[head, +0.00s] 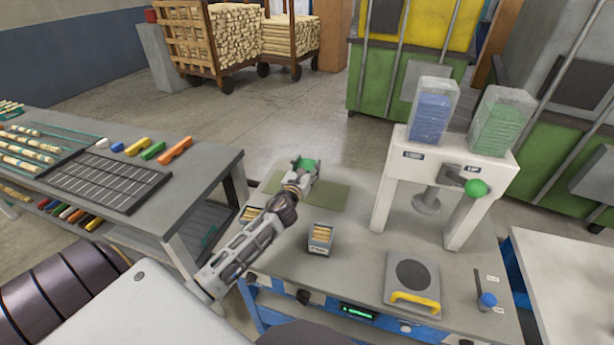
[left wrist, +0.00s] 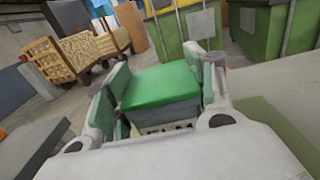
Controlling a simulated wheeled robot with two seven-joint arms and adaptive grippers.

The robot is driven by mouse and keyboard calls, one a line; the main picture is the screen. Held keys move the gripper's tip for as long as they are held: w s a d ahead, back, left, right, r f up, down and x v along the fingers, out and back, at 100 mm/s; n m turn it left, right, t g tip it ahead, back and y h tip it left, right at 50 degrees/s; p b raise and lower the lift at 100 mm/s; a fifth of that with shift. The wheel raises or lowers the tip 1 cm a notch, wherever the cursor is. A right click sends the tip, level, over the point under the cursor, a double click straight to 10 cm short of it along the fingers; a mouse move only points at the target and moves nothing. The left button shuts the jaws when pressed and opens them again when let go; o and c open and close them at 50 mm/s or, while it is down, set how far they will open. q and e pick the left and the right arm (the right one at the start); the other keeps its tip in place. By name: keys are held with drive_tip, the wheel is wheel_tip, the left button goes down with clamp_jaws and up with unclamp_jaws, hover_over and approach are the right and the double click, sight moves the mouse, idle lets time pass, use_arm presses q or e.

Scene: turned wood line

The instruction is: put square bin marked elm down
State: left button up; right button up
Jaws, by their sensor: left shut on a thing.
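My left gripper (head: 304,170) is shut on a square grey bin with a flat green top (left wrist: 163,86), gripped between its two finger pads in the left wrist view. A pale label (left wrist: 165,127) with dark marks shows low on the bin's near side, too small to read. In the head view only some of the green top shows, partly hidden by the gripper. The gripper is over the back left of the workbench, at the olive green mat (head: 334,197). I cannot tell whether the bin touches the mat. My right gripper is not in view.
A small grey bin of wooden pieces (head: 320,239) stands right of my left arm; another (head: 250,214) is partly behind the arm. A white press (head: 452,155) stands to the right, with a scale (head: 411,282) in front. The mat's right part is bare.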

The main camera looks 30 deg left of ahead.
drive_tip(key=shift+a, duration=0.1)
use_arm(q)
drive_tip(key=shift+f+b, duration=0.3)
drive_tip(key=shift+f, duration=0.5)
drive_tip(key=shift+f+b, duration=0.3)
drive_tip(key=shift+f, duration=0.95)
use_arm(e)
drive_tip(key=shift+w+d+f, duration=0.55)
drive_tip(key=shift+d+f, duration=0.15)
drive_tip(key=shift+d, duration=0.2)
use_arm(q)
drive_tip(key=shift+f, duration=0.15)
